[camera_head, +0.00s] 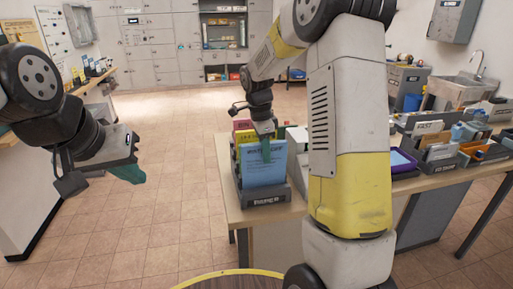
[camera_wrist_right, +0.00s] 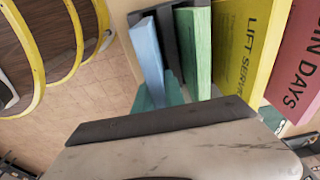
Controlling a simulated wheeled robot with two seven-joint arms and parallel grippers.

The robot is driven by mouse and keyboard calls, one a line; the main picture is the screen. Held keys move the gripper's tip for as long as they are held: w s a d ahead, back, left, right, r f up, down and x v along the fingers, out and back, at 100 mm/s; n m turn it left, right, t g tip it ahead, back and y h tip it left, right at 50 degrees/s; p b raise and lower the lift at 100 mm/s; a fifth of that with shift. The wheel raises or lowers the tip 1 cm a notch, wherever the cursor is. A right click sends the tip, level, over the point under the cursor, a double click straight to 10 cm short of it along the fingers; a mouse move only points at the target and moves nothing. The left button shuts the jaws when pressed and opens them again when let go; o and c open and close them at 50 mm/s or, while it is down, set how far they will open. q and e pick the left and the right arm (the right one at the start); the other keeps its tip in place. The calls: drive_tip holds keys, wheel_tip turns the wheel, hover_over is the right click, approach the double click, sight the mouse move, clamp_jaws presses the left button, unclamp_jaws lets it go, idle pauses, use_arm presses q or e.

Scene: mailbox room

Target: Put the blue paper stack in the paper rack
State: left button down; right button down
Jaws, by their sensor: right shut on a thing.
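The blue paper stack (camera_head: 263,165) stands upright at the front of the dark grey paper rack (camera_head: 266,198) on the wooden table. Its lower edge is behind the rack's front lip, so I cannot tell whether it rests on the bottom. My right gripper (camera_head: 264,148) comes down from above with its green fingers shut on the stack's upper part. In the right wrist view the blue stack (camera_wrist_right: 147,55) shows beside a dark divider, with green fingers around its near edge. My left gripper (camera_head: 128,174) hangs over the floor at left, away from the rack; its finger gap is not clear.
Green (camera_wrist_right: 198,48), yellow (camera_wrist_right: 247,45) and pink (camera_wrist_right: 298,80) stacks stand behind the blue one. A purple tray (camera_head: 402,160) and more sorters (camera_head: 440,150) are on the table at right. The floor left of the table is clear.

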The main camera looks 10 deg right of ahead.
drive_tip(key=shift+f, duration=2.3)
drive_tip(key=c, duration=1.3)
unclamp_jaws()
drive_tip(key=shift+r, duration=0.1)
drive_tip(key=shift+r, duration=3.4)
